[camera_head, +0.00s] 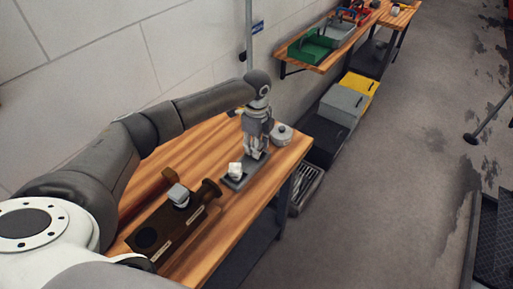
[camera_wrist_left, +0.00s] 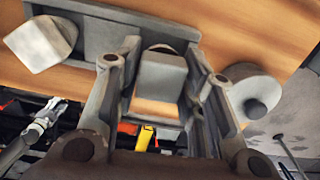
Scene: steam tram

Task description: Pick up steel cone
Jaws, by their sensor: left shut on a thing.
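My left gripper (camera_head: 256,152) reaches down to the far end of a narrow grey tray (camera_head: 229,184) on the wooden bench. In the left wrist view, its two fingers are shut around a light grey steel piece (camera_wrist_left: 161,74), which I take to be the steel cone. The piece is at the tray's edge (camera_wrist_left: 98,35); I cannot tell whether it still touches the tray. In the head view the fingers mostly hide it. A whitish faceted block (camera_head: 235,170) sits at the tray's near end and also shows in the left wrist view (camera_wrist_left: 38,45). My right gripper is not clearly seen.
A round grey lidded pot (camera_head: 281,136) stands close beside the gripper. A dark brown machine part (camera_head: 178,221) with a grey block (camera_head: 178,195) lies nearer on the bench (camera_head: 205,136). Boxes (camera_head: 342,105) stand on the floor beyond.

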